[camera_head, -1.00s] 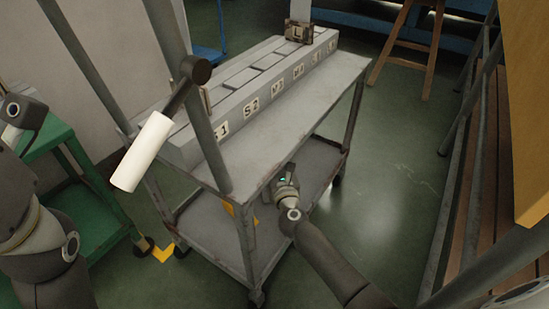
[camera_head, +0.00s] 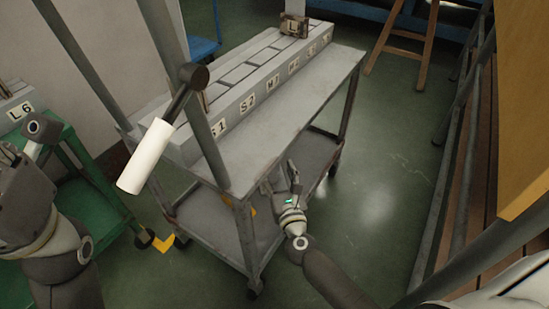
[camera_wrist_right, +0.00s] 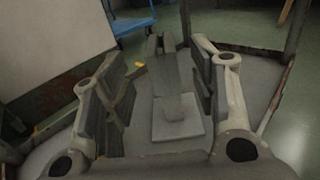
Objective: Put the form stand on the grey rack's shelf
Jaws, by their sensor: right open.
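The grey rack (camera_head: 290,118) stands in the middle of the head view, with a top shelf and a lower shelf (camera_head: 205,222). My right gripper (camera_head: 284,178) is open at the rack's near side, below the top shelf's edge. In the right wrist view, the form stand, with a square grey base (camera_wrist_right: 182,128) and a narrow upright, appears between the open fingers of my right gripper (camera_wrist_right: 160,90). Its base appears to rest on the grey lower shelf. In the head view I cannot make out the stand clearly. My left gripper (camera_head: 22,165) is at the left edge, its jaws unclear.
A white roller (camera_head: 147,157) hangs at the front left. A green cart (camera_head: 75,200) is at left. Green floor (camera_head: 385,190) right of the rack is free.

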